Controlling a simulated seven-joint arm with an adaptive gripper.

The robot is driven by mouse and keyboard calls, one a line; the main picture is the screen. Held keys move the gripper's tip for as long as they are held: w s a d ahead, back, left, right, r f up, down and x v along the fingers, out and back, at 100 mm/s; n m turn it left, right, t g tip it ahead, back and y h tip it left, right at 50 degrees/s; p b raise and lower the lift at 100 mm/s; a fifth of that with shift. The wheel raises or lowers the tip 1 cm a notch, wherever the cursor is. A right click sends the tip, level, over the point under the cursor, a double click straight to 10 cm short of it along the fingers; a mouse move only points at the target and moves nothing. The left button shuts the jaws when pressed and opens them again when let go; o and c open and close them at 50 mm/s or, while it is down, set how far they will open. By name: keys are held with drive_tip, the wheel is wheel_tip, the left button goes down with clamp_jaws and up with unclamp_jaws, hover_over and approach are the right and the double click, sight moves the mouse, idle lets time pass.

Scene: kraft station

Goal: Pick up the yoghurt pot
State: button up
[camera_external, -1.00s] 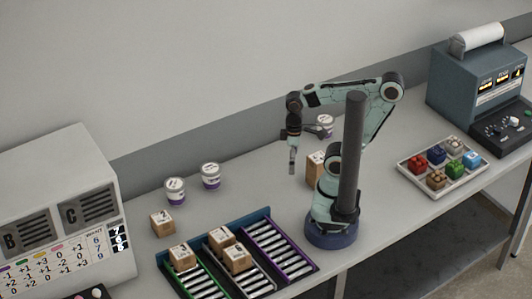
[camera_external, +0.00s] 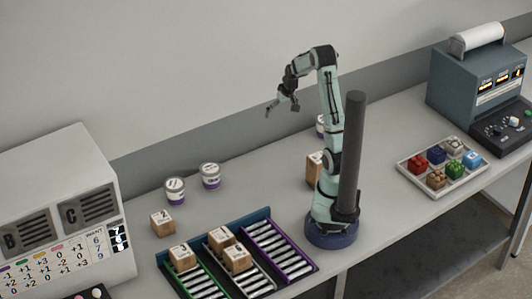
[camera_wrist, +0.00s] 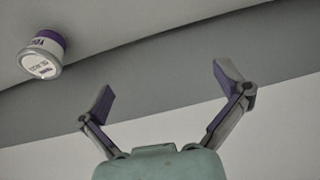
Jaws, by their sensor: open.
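Two white yoghurt pots with purple bands stand upright on the bench at the left, a front one (camera_external: 175,191) and one behind it to the right (camera_external: 210,176). A third pot (camera_external: 320,126) stands at the back, partly hidden behind my arm. My gripper (camera_external: 272,108) is raised above the bench, between the pair and the third pot in the picture, apart from all of them. In the wrist view my gripper (camera_wrist: 162,82) has its fingers spread with nothing between them. One pot (camera_wrist: 42,54) shows there at the upper left; I cannot tell which one.
Cardboard boxes (camera_external: 162,223) stand at the left and beside my arm (camera_external: 314,168). A roller rack (camera_external: 235,255) holding several boxes is at the front. A tray of coloured blocks (camera_external: 443,167) lies right. The middle bench (camera_external: 255,190) is clear.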

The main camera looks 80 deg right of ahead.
drive_tip(key=s+d+f+m, duration=0.1)
drive_tip(key=s+d+f, duration=0.2)
drive_tip(key=s+d, duration=0.1)
drive_tip(key=s+d+f+m+h, duration=0.1)
drive_tip(key=s+d+f, duration=0.1)
drive_tip(key=s+d, duration=0.3)
drive_tip(key=s+d+f+m+g+h, duration=0.1)
drive_tip(key=s+d+f+m, duration=0.1)
drive_tip(key=s+d+f, duration=0.1)
drive_tip(key=shift+s+d+f, duration=0.2)
drive_tip(key=shift+s+d, duration=0.25)
drive_tip(key=shift+d, duration=0.15)
drive_tip(key=shift+s+d+f, duration=0.15)
drive_tip(key=shift+s+d, duration=0.3)
drive_tip(key=shift+d, duration=0.1)
drive_tip(key=x, duration=0.6)
drive_tip(key=shift+s+d, duration=0.1)
drive_tip(key=shift+s, duration=0.1)
drive_tip(key=shift+w+d+f, duration=0.1)
drive_tip(key=shift+d+f, duration=0.1)
drive_tip(key=shift+f, duration=0.15)
drive_tip(key=c, duration=1.2)
